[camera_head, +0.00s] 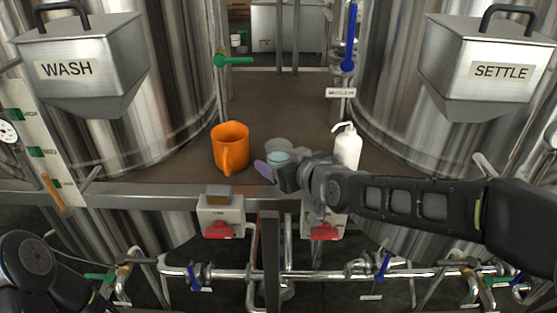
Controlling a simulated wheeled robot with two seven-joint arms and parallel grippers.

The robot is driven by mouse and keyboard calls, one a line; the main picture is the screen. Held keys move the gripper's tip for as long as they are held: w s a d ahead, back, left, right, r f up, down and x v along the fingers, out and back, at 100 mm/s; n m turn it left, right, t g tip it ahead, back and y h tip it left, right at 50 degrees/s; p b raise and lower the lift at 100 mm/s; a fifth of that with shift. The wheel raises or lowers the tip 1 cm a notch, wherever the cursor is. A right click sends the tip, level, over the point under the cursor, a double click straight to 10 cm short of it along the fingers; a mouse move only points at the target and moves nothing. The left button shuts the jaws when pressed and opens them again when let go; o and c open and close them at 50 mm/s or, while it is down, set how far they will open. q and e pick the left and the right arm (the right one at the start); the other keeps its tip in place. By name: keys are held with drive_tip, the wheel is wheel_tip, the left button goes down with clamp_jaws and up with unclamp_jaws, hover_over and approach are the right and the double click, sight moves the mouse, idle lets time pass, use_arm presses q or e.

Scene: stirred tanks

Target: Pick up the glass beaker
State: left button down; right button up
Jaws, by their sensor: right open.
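The glass beaker (280,145) is a small clear vessel on the brown shelf, between an orange jug and a white bottle. Its lower part is partly hidden by my right gripper. My right gripper (271,164) comes in from the right and is open, with its fingertips at the near side of the beaker. I cannot tell whether they touch it. My left gripper is out of view; only part of my left arm shows at the lower left.
The orange jug (230,147) stands left of the beaker. Large steel tanks flank the shelf (273,97), with WASH (80,62) and SETTLE (490,62) hoppers. The shelf behind the beaker is clear.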

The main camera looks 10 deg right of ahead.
drive_tip(key=shift+c, duration=0.4)
drive_tip(key=c, duration=1.5)
drive_tip(key=shift+o, duration=0.2)
drive_tip(key=shift+r, duration=0.1)
wheel_tip(320, 180, up, 10)
drive_tip(key=p, duration=0.3)
drive_tip(key=shift+p, duration=0.4)
